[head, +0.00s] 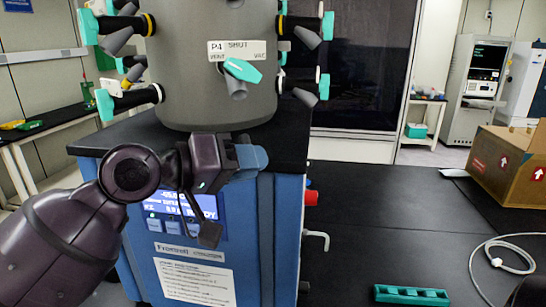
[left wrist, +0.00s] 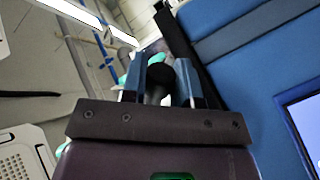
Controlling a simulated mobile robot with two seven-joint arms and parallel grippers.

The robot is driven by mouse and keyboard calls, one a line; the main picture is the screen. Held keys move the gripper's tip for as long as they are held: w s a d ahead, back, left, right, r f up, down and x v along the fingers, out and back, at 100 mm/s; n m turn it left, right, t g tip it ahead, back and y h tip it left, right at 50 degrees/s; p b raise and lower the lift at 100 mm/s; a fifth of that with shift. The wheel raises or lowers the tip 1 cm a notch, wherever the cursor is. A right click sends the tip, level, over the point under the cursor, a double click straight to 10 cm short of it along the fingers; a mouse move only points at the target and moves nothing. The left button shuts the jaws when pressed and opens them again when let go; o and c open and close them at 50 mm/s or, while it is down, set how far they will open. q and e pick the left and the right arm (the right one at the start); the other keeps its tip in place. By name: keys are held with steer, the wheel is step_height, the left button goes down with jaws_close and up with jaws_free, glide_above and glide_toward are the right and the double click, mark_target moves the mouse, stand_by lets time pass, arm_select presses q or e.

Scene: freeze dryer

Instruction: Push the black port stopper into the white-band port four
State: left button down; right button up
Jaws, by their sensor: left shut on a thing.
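My left gripper (head: 254,160) is in front of the blue freeze dryer, just below the grey drum (head: 205,100). In the left wrist view its two blue fingers (left wrist: 160,85) are closed around a dark, rounded thing, the black port stopper (left wrist: 160,73). The stopper is hard to make out in the head view. My right gripper is not clearly seen.
Other ports with teal levers stick out on both sides of the drum, such as the lower left one (head: 150,95). A teal rack (head: 411,294) lies on the dark bench (head: 370,235). A cardboard box (head: 512,165) and a white cable (head: 500,250) are at right.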

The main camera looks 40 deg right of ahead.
mark_target(241, 138)
arm_select(q)
steer(key=shift+s+d+r, duration=0.1)
steer(key=shift+s+d, duration=0.15)
steer(key=shift+d, duration=0.35)
arm_select(e)
steer(key=shift+w+d+r, duration=0.1)
steer(key=shift+w+d, duration=0.05)
steer(key=shift+d, duration=0.25)
arm_select(q)
steer(key=shift+w+d+r, duration=0.2)
steer(key=shift+w+r, duration=0.45)
steer(key=shift+w, duration=0.05)
steer(key=shift+w+d+r, duration=0.3)
steer(key=shift+w+r, duration=0.45)
steer(key=shift+w, duration=0.05)
arm_select(e)
steer(key=shift+s+d, duration=0.1)
steer(key=shift+s, duration=0.25)
steer(key=shift+r+p, duration=0.2)
steer(key=shift+p, duration=0.25)
arm_select(q)
steer(key=shift+w+d+r, duration=0.25)
steer(key=shift+w+r, duration=0.45)
steer(key=shift+a+p, duration=0.1)
steer(key=shift+p, duration=0.25)
arm_select(e)
steer(key=shift+r, duration=0.3)
